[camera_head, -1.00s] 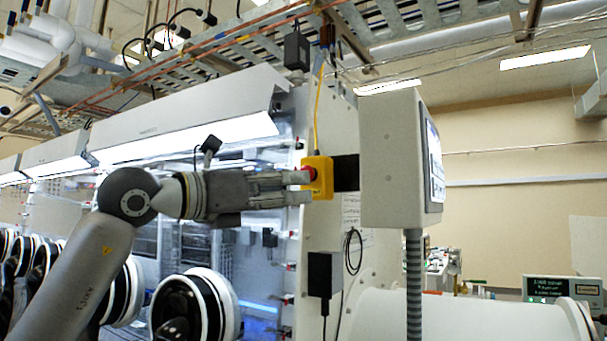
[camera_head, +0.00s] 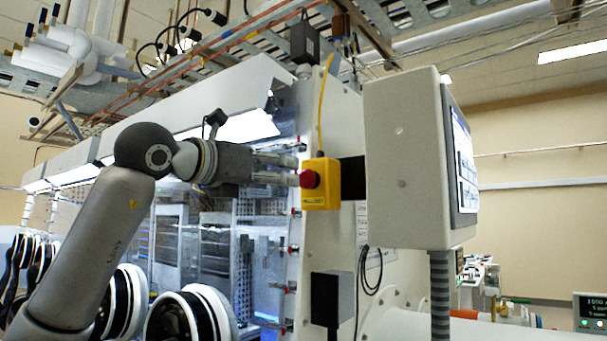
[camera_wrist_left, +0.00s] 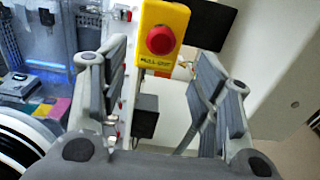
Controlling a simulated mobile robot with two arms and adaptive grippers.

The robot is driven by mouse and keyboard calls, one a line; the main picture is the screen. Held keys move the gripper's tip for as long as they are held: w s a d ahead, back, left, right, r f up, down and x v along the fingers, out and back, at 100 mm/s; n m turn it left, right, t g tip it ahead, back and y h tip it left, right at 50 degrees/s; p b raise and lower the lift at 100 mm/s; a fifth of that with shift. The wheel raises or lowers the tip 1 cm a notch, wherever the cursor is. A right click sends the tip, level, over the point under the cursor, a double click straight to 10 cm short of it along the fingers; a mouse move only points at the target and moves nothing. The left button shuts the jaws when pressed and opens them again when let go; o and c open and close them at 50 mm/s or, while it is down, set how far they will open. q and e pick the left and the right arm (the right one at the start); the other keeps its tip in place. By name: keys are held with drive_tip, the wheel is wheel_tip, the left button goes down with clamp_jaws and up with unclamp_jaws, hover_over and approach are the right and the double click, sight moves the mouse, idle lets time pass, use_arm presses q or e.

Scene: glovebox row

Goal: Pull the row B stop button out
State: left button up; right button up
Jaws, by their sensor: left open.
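The row B stop button is a red mushroom button (camera_head: 309,179) on a yellow box (camera_head: 324,186), fixed to the white end panel. In the left wrist view the red button (camera_wrist_left: 160,40) faces me, with lettering below it on the yellow box (camera_wrist_left: 153,62). My left gripper (camera_head: 285,170) points at the button from the left in the head view. In the left wrist view its fingers (camera_wrist_left: 165,85) are spread wide, with nothing between them, and the button lies beyond them. The right gripper is not in view.
A grey box with a screen (camera_head: 405,160) stands right of the button on a ribbed post. A yellow cable (camera_head: 321,105) rises from the button box. A black box (camera_head: 331,298) hangs below. Round glove ports (camera_head: 190,315) line the lower left.

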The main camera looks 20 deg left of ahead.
sight(304, 179)
use_arm(q)
drive_tip(key=p+x, duration=0.2)
drive_tip(key=x, duration=0.3)
drive_tip(key=shift+d+r, duration=0.1)
drive_tip(key=shift+r, duration=0.1)
drive_tip(key=x, duration=0.1)
drive_tip(key=p+x, duration=0.1)
drive_tip(key=shift+w+d+f, duration=0.1)
drive_tip(key=shift+w+f, duration=0.15)
drive_tip(key=shift+w, duration=0.05)
drive_tip(key=shift+w+p, duration=0.25)
drive_tip(key=shift+p, duration=0.05)
drive_tip(key=shift+s, duration=0.1)
drive_tip(key=shift+c, duration=0.2)
drive_tip(key=c, duration=0.5)
clamp_jaws()
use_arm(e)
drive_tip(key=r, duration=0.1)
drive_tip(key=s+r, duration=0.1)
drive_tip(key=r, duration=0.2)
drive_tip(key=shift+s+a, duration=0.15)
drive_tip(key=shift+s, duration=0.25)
